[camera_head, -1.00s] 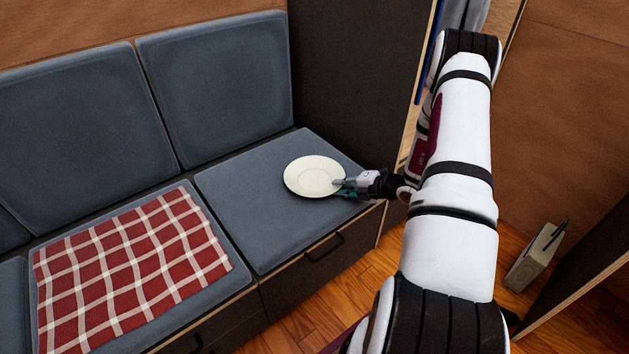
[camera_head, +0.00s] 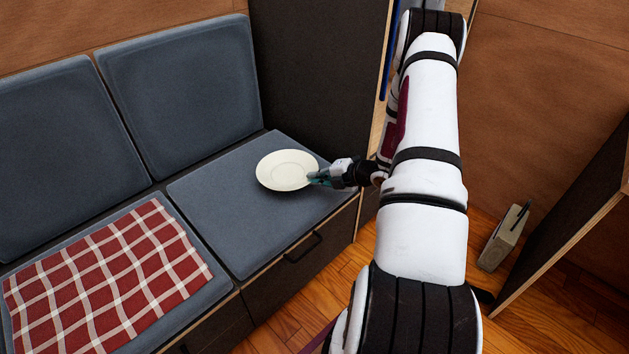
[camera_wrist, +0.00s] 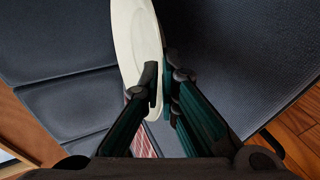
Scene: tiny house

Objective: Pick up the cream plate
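The cream plate (camera_head: 284,170) is round and shallow, over the right seat cushion of the sofa in the head view. My gripper (camera_head: 320,178) is at its right rim, reaching in from the right. In the wrist view the plate (camera_wrist: 136,45) appears as a narrow oval, with its rim between the two dark green fingers of my gripper (camera_wrist: 164,92). The fingers are close together on either side of the rim, so the gripper looks shut on the plate. I cannot tell for sure whether the plate's underside is clear of the cushion.
The grey seat cushion (camera_head: 222,215) lies above a drawer with a dark handle (camera_head: 303,247). A red checked cloth (camera_head: 105,280) covers the left seat cushion. A dark panel (camera_head: 320,75) stands behind the plate. A small beige box (camera_head: 503,240) stands on the wooden floor at right.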

